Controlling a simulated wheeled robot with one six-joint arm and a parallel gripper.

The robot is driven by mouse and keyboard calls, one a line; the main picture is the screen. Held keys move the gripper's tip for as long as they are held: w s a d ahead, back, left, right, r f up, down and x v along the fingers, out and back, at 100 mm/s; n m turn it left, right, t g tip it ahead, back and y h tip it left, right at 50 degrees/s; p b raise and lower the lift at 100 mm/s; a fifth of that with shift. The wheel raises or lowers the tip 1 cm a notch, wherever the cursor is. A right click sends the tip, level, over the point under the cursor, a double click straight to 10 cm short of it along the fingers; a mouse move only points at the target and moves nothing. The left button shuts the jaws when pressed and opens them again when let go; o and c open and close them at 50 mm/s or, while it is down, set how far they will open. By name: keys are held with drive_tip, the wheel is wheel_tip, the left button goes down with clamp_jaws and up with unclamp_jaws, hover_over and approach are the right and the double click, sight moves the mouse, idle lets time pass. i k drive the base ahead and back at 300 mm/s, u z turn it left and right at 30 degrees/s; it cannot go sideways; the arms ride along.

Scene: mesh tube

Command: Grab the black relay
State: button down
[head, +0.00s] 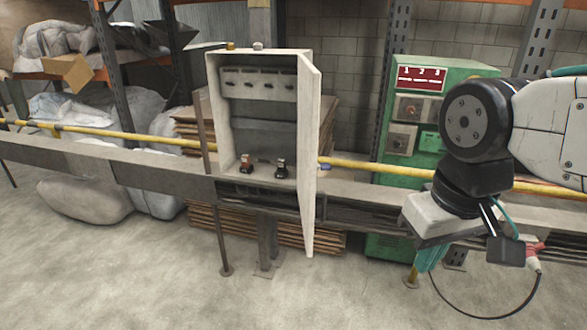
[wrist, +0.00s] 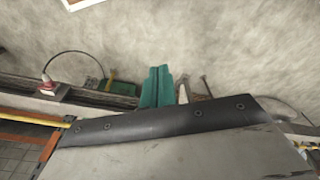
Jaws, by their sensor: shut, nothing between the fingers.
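The black relay (head: 281,168) stands on the floor of an open grey cabinet (head: 213,120) in the head view, toward the right side of the interior. A similar small part with a reddish-brown body (head: 246,163) stands to its left, with a gap between them. My gripper (head: 428,262) is well to the right of the cabinet and lower than the relay, with its teal fingers pointing down. In the wrist view, the teal fingers (wrist: 157,75) are together with nothing between them. The relay is not visible in the wrist view.
The cabinet door (head: 309,160) is swung open toward me on the right side, between my gripper and the relay. A row of black switches (head: 258,84) is above the relays. A yellow pipe (head: 350,168) and a green machine (head: 440,75) are behind. The concrete floor in front is clear.

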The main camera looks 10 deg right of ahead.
sight(281, 163)
drive_tip(key=u, duration=1.25)
drive_tip(key=i, duration=3.25)
drive_tip(key=z, duration=3.4)
